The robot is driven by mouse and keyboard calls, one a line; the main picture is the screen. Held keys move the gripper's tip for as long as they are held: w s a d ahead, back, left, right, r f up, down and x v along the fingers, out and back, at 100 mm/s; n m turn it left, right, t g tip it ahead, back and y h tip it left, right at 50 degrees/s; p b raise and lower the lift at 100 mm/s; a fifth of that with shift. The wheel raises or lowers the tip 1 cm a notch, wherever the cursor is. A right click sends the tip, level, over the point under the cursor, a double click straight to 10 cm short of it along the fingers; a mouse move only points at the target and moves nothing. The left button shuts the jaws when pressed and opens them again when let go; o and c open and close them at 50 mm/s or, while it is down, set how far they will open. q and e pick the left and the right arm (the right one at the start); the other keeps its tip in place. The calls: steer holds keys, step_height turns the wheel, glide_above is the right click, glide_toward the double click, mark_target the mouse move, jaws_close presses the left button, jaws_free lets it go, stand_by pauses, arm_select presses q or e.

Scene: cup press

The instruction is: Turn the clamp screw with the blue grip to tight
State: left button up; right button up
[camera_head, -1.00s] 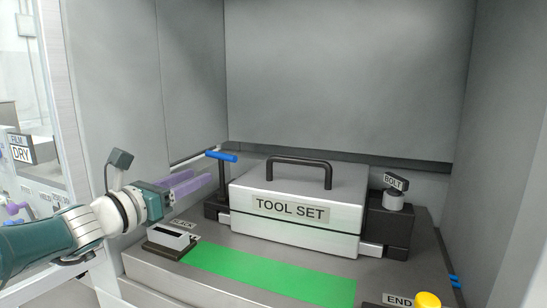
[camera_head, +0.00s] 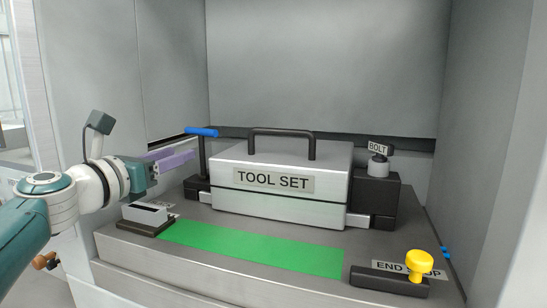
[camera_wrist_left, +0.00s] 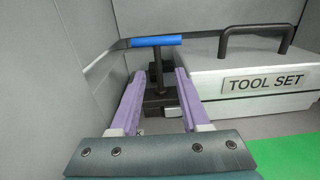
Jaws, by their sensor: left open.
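The clamp screw has a blue bar grip (camera_head: 202,132) on top of a dark upright stem, left of the silver tool set case (camera_head: 280,200). In the left wrist view the blue grip (camera_wrist_left: 156,41) lies crosswise, and the stem (camera_wrist_left: 157,72) shows between the two finger tips, beyond them. My left gripper (camera_head: 190,157) is open and empty, with its purple fingers pointing right toward the stem, a little below the grip. In the left wrist view the fingers (camera_wrist_left: 156,80) are spread apart. My right gripper is not in view.
A black block with a BOLT label (camera_head: 377,147) stands right of the case. A green strip (camera_head: 250,246) lies in front. A small block holder (camera_head: 146,218) sits at front left, and a yellow knob (camera_head: 420,262) at front right. Grey walls close off the back and sides.

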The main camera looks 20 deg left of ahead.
mark_target(200, 144)
arm_select(q)
steer(key=w+b, duration=0.7)
steer(key=w, duration=0.2)
steer(key=shift+a+f+b, duration=0.15)
steer(key=shift+b, duration=0.2)
steer(key=shift+w+r+b, duration=0.25)
steer(key=shift+w+b, duration=0.1)
steer(key=shift+b, duration=0.05)
jaws_close()
